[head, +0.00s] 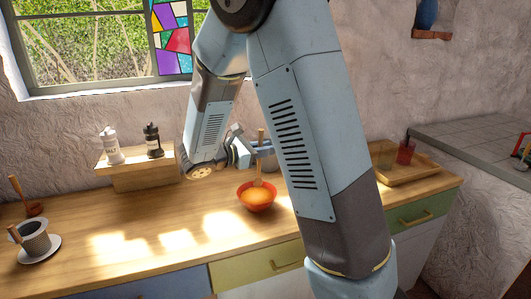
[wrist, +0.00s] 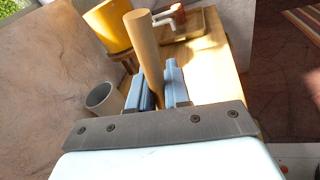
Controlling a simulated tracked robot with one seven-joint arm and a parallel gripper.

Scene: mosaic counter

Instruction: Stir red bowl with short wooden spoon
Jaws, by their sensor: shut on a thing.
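The red bowl (head: 247,204) stands on the wooden counter and holds something orange. My gripper (head: 260,155) is above the bowl and shut on the short wooden spoon (head: 258,182). The spoon stands nearly upright with its lower end inside the bowl; its tip is hidden by the contents. In the wrist view, the spoon's thick handle (wrist: 145,48) rises from between the two blue fingers (wrist: 157,92). The bowl is not visible in the wrist view.
A salt shaker (head: 112,147) and dark pepper mill (head: 152,141) stand on a wooden riser (head: 143,178). A tray (head: 425,170) holds a red glass (head: 405,153).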

